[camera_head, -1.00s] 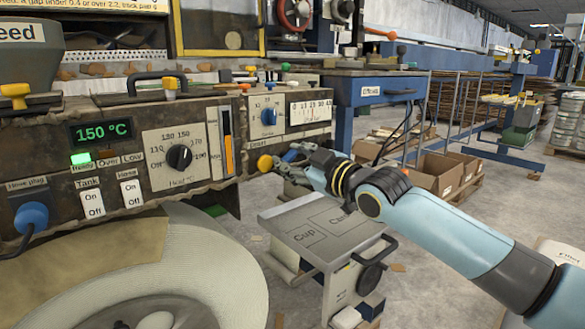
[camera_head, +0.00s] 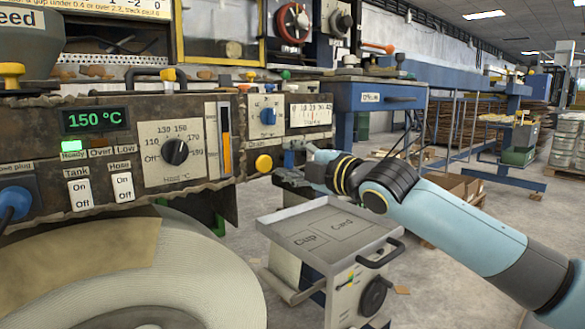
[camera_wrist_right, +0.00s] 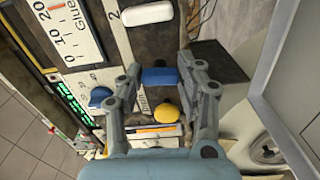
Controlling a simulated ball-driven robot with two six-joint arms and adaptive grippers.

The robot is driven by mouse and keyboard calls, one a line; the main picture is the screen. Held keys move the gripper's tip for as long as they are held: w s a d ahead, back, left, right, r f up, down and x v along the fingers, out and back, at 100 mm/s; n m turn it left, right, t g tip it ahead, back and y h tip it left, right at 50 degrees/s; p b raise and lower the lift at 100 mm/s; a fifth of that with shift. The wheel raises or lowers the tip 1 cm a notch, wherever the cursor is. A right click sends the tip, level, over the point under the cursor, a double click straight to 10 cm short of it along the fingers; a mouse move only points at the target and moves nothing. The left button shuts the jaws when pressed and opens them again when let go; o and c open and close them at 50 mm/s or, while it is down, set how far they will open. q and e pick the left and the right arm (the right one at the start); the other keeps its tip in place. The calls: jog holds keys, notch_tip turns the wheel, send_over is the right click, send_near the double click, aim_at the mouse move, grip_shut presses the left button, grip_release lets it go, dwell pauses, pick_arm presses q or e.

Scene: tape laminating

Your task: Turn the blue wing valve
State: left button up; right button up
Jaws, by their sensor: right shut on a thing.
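The blue wing valve (camera_wrist_right: 160,77) sits between the two fingers of my right gripper (camera_wrist_right: 160,70) in the right wrist view. In the head view the valve (camera_head: 289,158) shows only as a small blue patch at the panel's right end, mostly hidden. My right gripper (camera_head: 292,176) reaches it from the right, with the fingers on either side, and is shut on it. The yellow drain knob (camera_head: 264,163) is just left of the valve; it also shows in the wrist view (camera_wrist_right: 165,112). My left gripper is in neither view.
A blue knob (camera_head: 268,116) and a black heat dial (camera_head: 175,151) are on the rusty panel. A large pale roll (camera_head: 205,262) fills the lower left. A blue bench (camera_head: 400,97) stands behind.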

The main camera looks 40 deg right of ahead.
jog(key=shift+f+n, duration=0.15)
jog(key=shift+n, duration=0.25)
jog(key=shift+n+b, duration=0.3)
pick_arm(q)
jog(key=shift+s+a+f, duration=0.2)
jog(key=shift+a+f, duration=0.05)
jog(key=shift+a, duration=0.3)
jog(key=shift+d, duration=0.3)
